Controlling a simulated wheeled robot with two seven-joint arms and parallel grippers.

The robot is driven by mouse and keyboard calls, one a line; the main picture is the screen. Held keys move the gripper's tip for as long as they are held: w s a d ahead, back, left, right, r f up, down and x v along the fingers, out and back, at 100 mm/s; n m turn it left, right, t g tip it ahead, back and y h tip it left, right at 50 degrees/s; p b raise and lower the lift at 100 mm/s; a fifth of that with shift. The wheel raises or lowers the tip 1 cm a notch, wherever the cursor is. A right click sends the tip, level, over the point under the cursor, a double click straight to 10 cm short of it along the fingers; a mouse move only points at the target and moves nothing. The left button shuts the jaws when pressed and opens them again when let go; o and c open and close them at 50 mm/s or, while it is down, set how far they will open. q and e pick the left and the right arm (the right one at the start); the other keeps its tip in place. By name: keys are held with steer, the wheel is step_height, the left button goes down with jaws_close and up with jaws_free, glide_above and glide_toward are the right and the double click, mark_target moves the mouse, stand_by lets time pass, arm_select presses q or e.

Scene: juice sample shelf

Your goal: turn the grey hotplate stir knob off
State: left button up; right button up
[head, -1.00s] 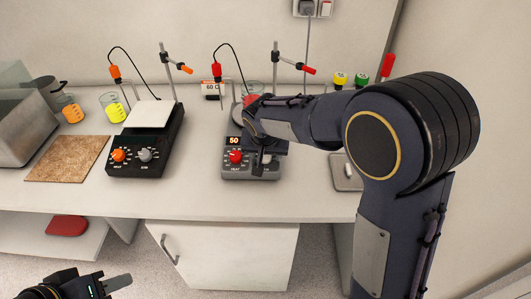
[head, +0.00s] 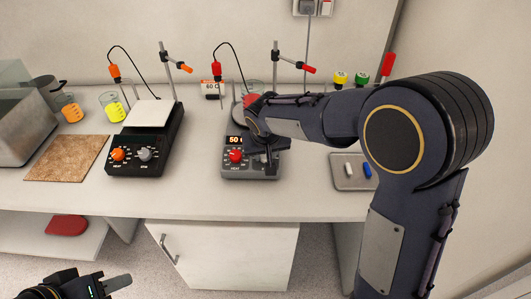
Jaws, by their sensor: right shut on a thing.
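The grey hotplate (head: 240,172) stands in the middle of the bench, with a lit display reading about 50 and a red heat knob (head: 236,156) at the left of its front panel. My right gripper (head: 264,159) is over the right part of that panel, at the stir knob, and is shut on it. The stir knob itself is hidden behind the gripper, so its angle cannot be read. My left gripper (head: 112,285) is low at the bottom left, away from the bench; only one finger shows clearly.
A black hotplate (head: 147,140) with orange and grey knobs stands to the left. A cork mat (head: 66,158) and beakers lie further left. A tray (head: 347,181) with white and blue stir bars is right of the grey hotplate. The front bench strip is clear.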

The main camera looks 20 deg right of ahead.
steer(key=n, duration=0.4)
steer(key=shift+n, duration=0.3)
steer(key=n, duration=0.4)
steer(key=shift+d+y, duration=0.1)
steer(key=shift+y, duration=0.2)
steer(key=shift+n, duration=0.3)
steer(key=o, duration=1)
steer(key=shift+c, duration=0.2)
steer(key=shift+r, duration=0.1)
steer(key=v, duration=0.7)
steer(key=shift+r, duration=0.3)
steer(key=shift+s, duration=0.2)
